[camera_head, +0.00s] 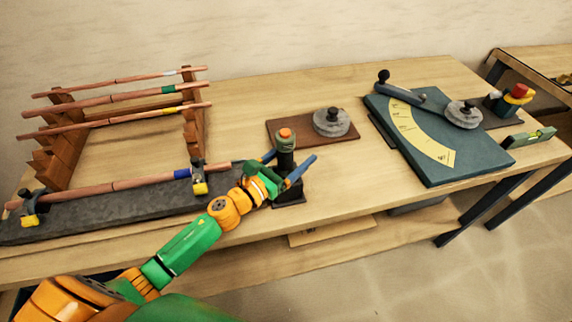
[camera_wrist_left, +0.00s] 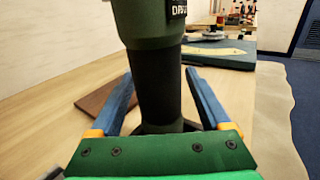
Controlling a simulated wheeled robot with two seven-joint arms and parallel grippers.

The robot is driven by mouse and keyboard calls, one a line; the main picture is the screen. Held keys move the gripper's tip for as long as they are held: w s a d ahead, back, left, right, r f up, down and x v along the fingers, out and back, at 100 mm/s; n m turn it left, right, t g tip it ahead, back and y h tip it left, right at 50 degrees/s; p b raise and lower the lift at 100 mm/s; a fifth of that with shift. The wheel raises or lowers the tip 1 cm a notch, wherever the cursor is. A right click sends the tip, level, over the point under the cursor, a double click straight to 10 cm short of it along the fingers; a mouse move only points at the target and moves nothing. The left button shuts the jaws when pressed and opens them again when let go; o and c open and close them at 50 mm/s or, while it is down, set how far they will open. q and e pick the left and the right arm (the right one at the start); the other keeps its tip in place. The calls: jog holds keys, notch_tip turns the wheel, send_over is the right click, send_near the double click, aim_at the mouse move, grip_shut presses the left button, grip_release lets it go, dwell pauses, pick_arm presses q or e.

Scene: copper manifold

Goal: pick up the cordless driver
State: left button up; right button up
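The cordless driver (camera_head: 286,148) stands upright near the front edge of the workbench, with a dark green body and an orange top. Its lower end is at a black holder (camera_head: 290,197). In the left wrist view the driver's dark handle (camera_wrist_left: 155,85) rises in the middle, and its upper part is cut off by the frame. My left gripper (camera_head: 291,161) is open, with one blue finger on each side of the handle. In the wrist view a gap shows between the handle and the fingers, clearest lower down. My right gripper is not in view.
A brown board (camera_head: 352,145) with a grey round part (camera_head: 331,121) lies behind the driver. Copper pipes (camera_head: 120,95) rest on a wooden rack at left, above a dark slab (camera_head: 100,218). A teal plate (camera_head: 475,155) with a yellow scale lies at right. Bare bench (camera_head: 350,185) separates them.

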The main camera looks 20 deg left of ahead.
pick_arm(q)
jog(key=shift+s+r, duration=0.15)
jog(key=shift+s, duration=0.1)
jog(key=c, duration=0.7)
grip_shut()
jog(key=shift+w, duration=0.1)
notch_tip(320, 180, up, 19)
jog(key=p, duration=0.8)
jog(key=shift+w+a, duration=0.1)
